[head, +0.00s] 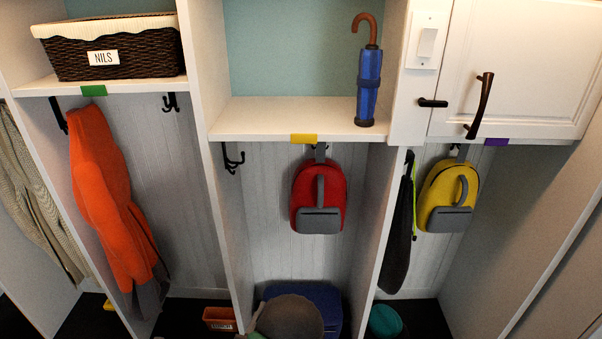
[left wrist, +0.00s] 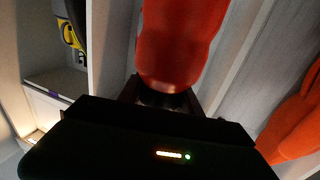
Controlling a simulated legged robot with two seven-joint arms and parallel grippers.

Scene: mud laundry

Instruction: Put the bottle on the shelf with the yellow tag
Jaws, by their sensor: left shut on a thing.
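The bottle (left wrist: 180,45) is red-orange and shows in the left wrist view, running off the top edge. The head view shows neither the bottle nor either gripper. The yellow tag (head: 303,139) is on the front edge of the middle shelf (head: 265,118). A blue umbrella (head: 369,88) with a brown hooked handle stands at the right end of that shelf. The left and middle of the shelf are bare.
A wicker basket (head: 112,50) sits on the left shelf with a green tag (head: 93,90). A white cabinet (head: 530,55) with a purple tag (head: 497,142) is at right. Upright dividers flank the middle shelf. Red (head: 320,192) and yellow (head: 450,195) backpacks and an orange jacket (head: 105,190) hang below.

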